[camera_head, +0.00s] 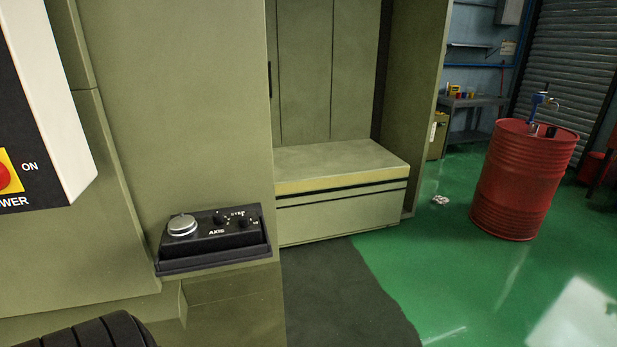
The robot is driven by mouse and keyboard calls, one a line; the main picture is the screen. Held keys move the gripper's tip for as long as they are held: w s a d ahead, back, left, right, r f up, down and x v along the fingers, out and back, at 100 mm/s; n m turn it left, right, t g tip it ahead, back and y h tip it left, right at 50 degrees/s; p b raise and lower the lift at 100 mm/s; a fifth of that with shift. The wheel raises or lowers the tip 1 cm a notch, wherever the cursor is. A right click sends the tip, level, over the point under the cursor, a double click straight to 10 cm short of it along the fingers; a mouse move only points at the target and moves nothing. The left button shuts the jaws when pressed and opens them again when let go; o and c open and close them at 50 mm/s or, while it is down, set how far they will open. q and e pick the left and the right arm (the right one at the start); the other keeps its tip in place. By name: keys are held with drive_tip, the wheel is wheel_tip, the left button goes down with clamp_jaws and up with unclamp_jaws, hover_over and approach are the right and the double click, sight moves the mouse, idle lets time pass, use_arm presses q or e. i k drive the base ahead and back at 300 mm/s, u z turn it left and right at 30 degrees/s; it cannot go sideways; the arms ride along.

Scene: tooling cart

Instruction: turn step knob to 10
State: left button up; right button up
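A black control box (213,241) marked AXIS sits on a ledge at the lower left of the green machine. A large silver dial (182,225) is on its left side. Two small black knobs stand on its right side: one knob (220,219) at the upper middle and another knob (246,221) at the right edge. Small white markings are around them, too small to read, so I cannot tell which is the step knob or where it points.
A white and black panel (45,110) with a red button (5,175) marked ON juts in at the left. The green machine (190,100) stands behind the box. A red drum (522,185) stands on the green floor at the right.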

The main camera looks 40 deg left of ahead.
sight(243, 219)
drive_tip(key=i, duration=2.4)
drive_tip(key=u, duration=3.15)
